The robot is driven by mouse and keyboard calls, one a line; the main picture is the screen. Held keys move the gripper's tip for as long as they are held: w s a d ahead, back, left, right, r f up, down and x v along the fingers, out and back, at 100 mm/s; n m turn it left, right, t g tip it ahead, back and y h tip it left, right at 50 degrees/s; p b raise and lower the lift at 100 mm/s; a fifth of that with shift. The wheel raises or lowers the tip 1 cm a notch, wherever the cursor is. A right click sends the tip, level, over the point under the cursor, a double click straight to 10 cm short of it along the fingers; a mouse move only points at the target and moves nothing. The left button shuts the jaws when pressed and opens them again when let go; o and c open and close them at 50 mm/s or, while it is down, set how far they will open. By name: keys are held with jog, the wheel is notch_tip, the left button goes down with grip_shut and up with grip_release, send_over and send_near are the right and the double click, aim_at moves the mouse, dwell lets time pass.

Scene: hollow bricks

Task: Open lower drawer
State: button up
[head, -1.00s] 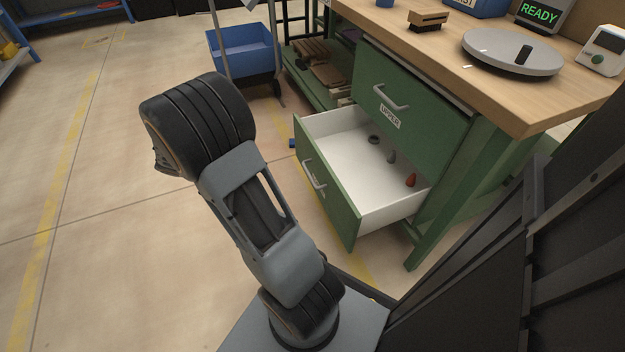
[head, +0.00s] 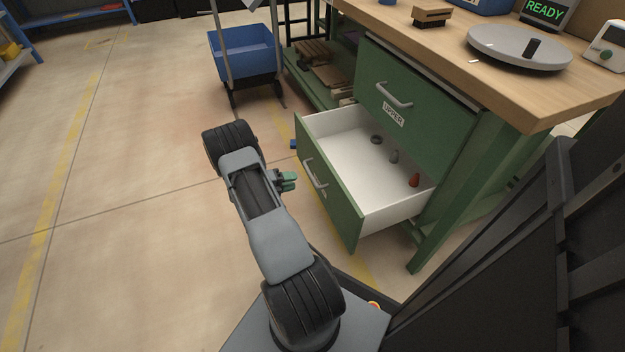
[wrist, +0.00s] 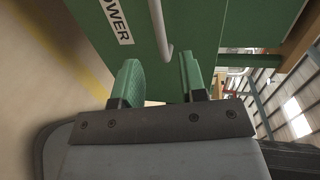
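The lower drawer (head: 335,195) of the green workbench stands pulled out, its white inside showing. Its grey bar handle (head: 315,173) is on the front panel. In the wrist view the drawer front (wrist: 200,25) carries a label ending in "OWER", with the handle (wrist: 158,28) beside it. My gripper (head: 288,181) is just left of the handle in the head view, with a small gap between them. In the wrist view my gripper (wrist: 160,80) has its two green fingers apart with nothing held, and the handle lies ahead, in line with the gap.
The upper drawer (head: 412,100) is shut. A blue cart (head: 243,58) stands behind. The bench leg (head: 440,225) is at the right. The floor (head: 120,200) on the left is clear.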

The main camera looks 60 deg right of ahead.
aim_at(312, 176)
jog(key=b+x, duration=0.2)
jog(key=x, duration=0.6)
jog(key=shift+s+d, duration=0.25)
jog(key=shift+d, duration=0.05)
jog(key=shift+c, duration=0.2)
grip_shut()
